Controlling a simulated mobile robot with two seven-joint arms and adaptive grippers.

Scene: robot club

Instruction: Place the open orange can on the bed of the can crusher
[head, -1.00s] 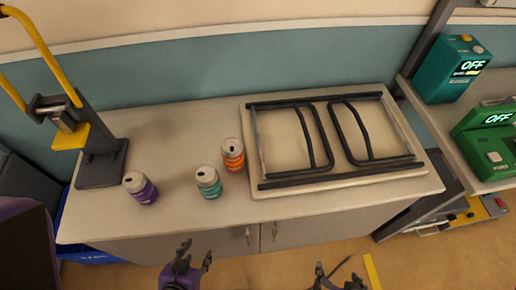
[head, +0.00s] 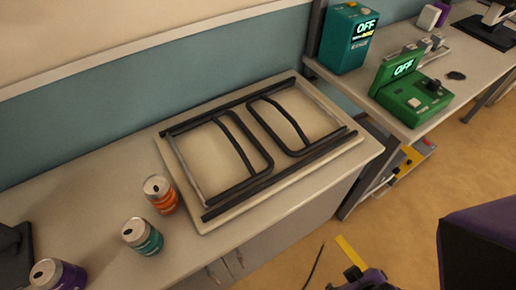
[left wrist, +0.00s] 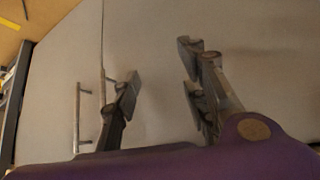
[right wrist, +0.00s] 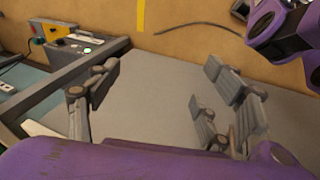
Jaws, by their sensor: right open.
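The orange can (head: 160,195) with a grey top stands upright on the counter, beside the folding frame's left corner. The can crusher (head: 14,256) shows only as part of its dark base at the left edge of the head view; its bed and yellow lever are out of frame. My left gripper (left wrist: 158,75) is open and empty in the left wrist view, facing the pale cabinet front and its handles. My right gripper (right wrist: 162,78) is open and empty in the right wrist view, over a grey surface. Neither gripper is at a can.
A teal can (head: 142,237) and a purple can (head: 57,275) stand nearby on the counter (head: 95,195). A folding frame with black bars (head: 205,207) covers its right part. A teal box (head: 345,45) and a green device (head: 410,90) stand on the right bench.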

